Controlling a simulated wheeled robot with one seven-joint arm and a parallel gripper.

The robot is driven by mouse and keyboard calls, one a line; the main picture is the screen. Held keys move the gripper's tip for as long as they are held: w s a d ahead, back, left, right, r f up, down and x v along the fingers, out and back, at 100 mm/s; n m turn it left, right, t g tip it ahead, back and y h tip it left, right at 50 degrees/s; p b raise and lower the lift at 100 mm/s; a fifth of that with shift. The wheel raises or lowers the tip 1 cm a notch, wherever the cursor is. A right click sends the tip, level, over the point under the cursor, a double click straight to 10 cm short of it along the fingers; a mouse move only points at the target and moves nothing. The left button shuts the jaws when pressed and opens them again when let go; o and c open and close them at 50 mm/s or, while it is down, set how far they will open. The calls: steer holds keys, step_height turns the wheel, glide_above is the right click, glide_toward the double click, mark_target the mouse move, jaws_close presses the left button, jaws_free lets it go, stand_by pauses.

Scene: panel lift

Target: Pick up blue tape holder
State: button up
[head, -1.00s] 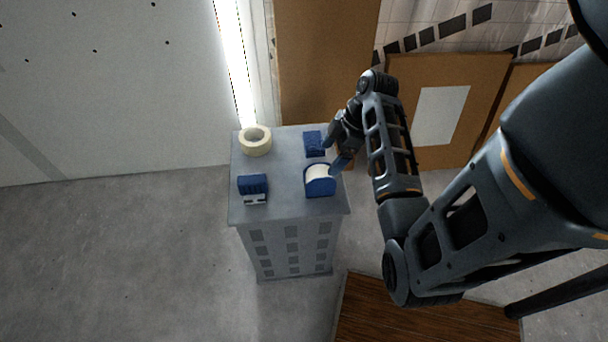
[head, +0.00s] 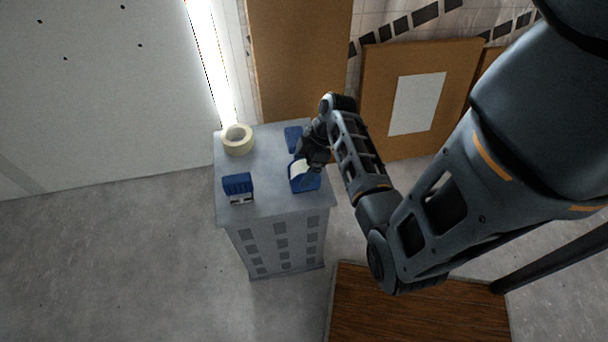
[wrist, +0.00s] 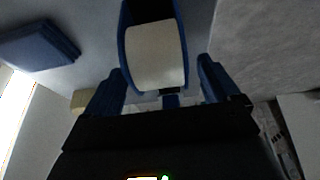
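The blue tape holder (head: 305,183) with a pale roll in it stands at the right side of the grey cabinet top. In the wrist view the tape holder (wrist: 155,50) lies ahead and just beyond my fingertips, with its pale roll facing me. My gripper (head: 308,160) is at the holder's back side, partly covering it in the head view. In the wrist view my gripper (wrist: 162,85) is open, with one blue finger on each side of the holder's line. Whether a finger touches the holder cannot be told.
On the grey cabinet (head: 265,205) stand a cream tape roll (head: 237,140) at back left, a blue item (head: 238,186) at front left and a flat blue item (head: 293,138) behind the holder. A brown wooden board (head: 410,305) lies on the floor at front right.

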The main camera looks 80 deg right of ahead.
steer(key=c, duration=1.2)
steer(key=shift+r, duration=0.15)
steer(key=shift+r, duration=0.6)
step_height(320, 180, up, 3)
steer(key=shift+d, duration=0.1)
steer(key=s+d+r, duration=0.1)
steer(key=d+r, duration=0.1)
steer(key=d, duration=0.1)
steer(key=s+d+r+b, duration=0.1)
steer(key=s+d+r, duration=0.1)
steer(key=d, duration=0.2)
steer(key=s+d+r+b, duration=0.1)
steer(key=d+r, duration=0.1)
steer(key=d, duration=0.1)
steer(key=shift+s+d+r, duration=0.25)
steer(key=shift+s+r, duration=0.05)
steer(key=shift+s, duration=0.05)
